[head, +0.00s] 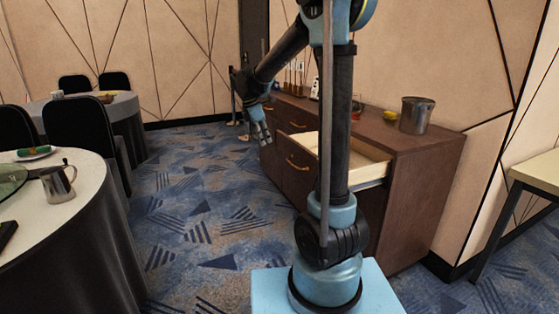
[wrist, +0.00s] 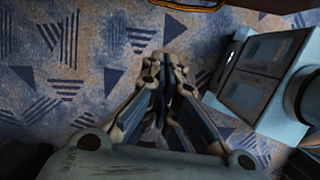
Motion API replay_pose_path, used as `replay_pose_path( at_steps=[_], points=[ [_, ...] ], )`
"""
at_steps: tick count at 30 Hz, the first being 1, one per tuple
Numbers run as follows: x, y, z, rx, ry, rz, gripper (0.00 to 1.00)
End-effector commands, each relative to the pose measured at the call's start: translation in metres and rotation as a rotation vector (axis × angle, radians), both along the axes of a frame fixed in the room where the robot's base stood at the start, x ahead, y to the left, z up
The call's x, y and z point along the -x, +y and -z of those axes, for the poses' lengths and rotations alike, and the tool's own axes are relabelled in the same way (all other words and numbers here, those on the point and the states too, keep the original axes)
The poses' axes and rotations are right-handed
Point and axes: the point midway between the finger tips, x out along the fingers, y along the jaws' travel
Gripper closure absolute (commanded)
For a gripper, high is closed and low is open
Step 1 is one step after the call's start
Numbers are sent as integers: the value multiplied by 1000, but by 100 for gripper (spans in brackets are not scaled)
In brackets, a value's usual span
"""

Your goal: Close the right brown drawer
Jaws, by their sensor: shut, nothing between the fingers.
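The right brown drawer (head: 292,178) is pulled out of the brown cabinet (head: 420,175). Its front has a gold handle (head: 298,163), and its pale inside shows on both sides of my arm, which hides its middle. My gripper (head: 264,138) is shut and empty, pointing down over the carpet, left of the drawer front and apart from it in the picture. In the wrist view my gripper (wrist: 165,62) has its fingertips together above the carpet. A brown edge with a gold curved strip, perhaps the handle (wrist: 190,5), shows at the top.
A metal bucket (head: 416,115) and a yellow fruit (head: 393,115) stand on the cabinet top. A round table (head: 90,190) with a metal jug (head: 58,184) is at the left, with black chairs behind. Patterned carpet (head: 195,210) lies clear between table and cabinet. A pale table (head: 540,170) is at the right.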

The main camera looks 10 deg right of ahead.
Motion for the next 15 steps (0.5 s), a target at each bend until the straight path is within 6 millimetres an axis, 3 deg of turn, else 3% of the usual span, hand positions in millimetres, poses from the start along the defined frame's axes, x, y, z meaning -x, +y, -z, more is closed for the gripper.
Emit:
replay_pose_path(
  at_steps=[8,15],
  points=[
    [-10,4,12,14,15,-43,100],
    [-13,-7,47,13,14,-43,100]
  ],
)
